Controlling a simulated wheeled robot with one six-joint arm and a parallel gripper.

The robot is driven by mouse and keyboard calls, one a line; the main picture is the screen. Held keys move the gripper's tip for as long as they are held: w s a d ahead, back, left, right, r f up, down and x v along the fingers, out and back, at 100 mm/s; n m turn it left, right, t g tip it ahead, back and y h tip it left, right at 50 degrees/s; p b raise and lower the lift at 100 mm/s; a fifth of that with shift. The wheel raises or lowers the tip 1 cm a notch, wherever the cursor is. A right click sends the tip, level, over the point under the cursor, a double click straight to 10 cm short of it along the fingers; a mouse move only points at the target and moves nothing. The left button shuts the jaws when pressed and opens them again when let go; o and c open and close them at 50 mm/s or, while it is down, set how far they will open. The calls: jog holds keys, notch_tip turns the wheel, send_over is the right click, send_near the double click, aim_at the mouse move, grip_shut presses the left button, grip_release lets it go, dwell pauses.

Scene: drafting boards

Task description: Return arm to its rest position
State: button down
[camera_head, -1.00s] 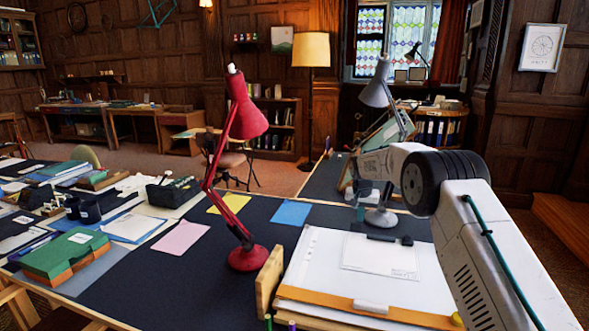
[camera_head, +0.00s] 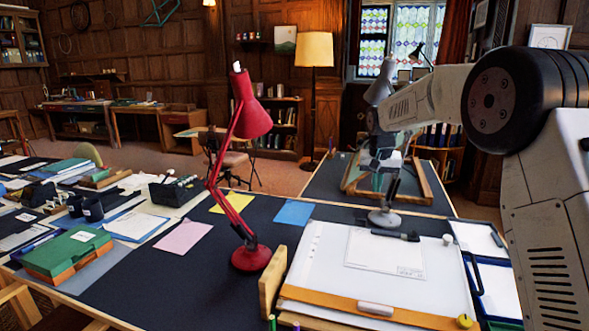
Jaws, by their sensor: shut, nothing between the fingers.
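My arm enters at the right edge of the head view. Its white link rises to a large black joint, and the forearm (camera_head: 425,97) reaches left from there. My gripper (camera_head: 377,178) hangs at the far end, small and partly mixed with the grey lamp behind it. It is shut and holds nothing. It is above the far part of the drafting board, clear of the paper as far as I can see.
A grey lamp (camera_head: 385,218) stands close to my gripper. A red lamp (camera_head: 251,257) stands left of the drafting board (camera_head: 330,275). A framed tray (camera_head: 425,185) is behind. A green box (camera_head: 66,252) and papers cover the left desk.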

jog(key=s+d+r, duration=0.1)
jog(key=s+r, duration=0.3)
jog(key=s, duration=0.5)
jog(key=s+r+n, duration=0.1)
jog(key=s+r, duration=0.2)
jog(key=s, duration=0.6)
jog(key=s+d+r, duration=0.1)
jog(key=s+r, duration=0.3)
jog(key=s, duration=0.6)
jog(key=s+f, duration=0.4)
jog(key=s, duration=0.9)
jog(key=s+f+n+g, duration=0.1)
jog(key=s+f, duration=0.2)
jog(key=s, duration=0.9)
jog(key=shift+s+f+n+y, duration=0.3)
jog(key=shift+s+f, duration=0.1)
